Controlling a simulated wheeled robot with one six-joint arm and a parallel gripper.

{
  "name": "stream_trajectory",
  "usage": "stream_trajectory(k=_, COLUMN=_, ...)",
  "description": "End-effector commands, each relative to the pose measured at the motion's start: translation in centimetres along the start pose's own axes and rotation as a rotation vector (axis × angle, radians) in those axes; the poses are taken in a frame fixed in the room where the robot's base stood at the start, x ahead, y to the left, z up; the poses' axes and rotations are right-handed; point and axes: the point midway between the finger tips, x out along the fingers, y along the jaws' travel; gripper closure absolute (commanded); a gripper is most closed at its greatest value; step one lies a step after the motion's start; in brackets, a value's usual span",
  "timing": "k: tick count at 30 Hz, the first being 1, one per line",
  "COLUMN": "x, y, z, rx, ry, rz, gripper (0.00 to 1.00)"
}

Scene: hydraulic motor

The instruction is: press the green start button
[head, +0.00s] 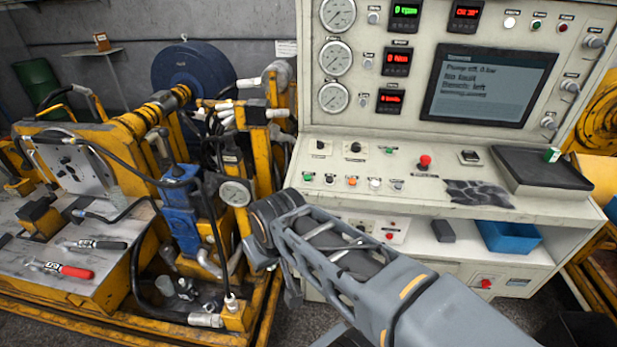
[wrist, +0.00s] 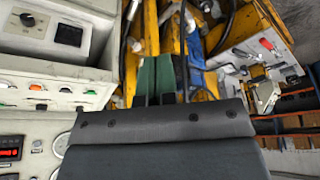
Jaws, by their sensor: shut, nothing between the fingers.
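A green button (head: 308,176) sits at the left end of a button row on the console's sloping desk. Another green button (head: 537,25) is on the upright panel at top right, between a white and a red one. Their labels are too small to read, so I cannot tell which is start. In the wrist view, part of a button row shows at left, with an orange button (wrist: 37,87). My gripper (wrist: 166,80) is shut and empty, apart from the buttons; its dark body fills the bottom of the wrist view. In the head view my arm stands in front of the console's left lower part.
A red mushroom button (head: 425,162) stands up from the desk. A screen (head: 490,86) shows dim text. A yellow-framed hydraulic rig (head: 150,130) with hoses stands close at left. A blue bin (head: 509,236) is on the lower shelf. A dark tray (head: 543,170) lies at the desk's right.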

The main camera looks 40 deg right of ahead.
Motion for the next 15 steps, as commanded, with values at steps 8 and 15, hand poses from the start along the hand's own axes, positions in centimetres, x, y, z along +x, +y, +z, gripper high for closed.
stream_trajectory(k=8, x=-0.3, y=2.8, z=-8.3, rx=0.513, ry=-0.024, rz=-0.137, gripper=1.0)
stream_trajectory(k=15, x=1.4, y=12.0, z=-18.4, rx=1.2, ry=-0.003, rz=-0.354, gripper=1.0)
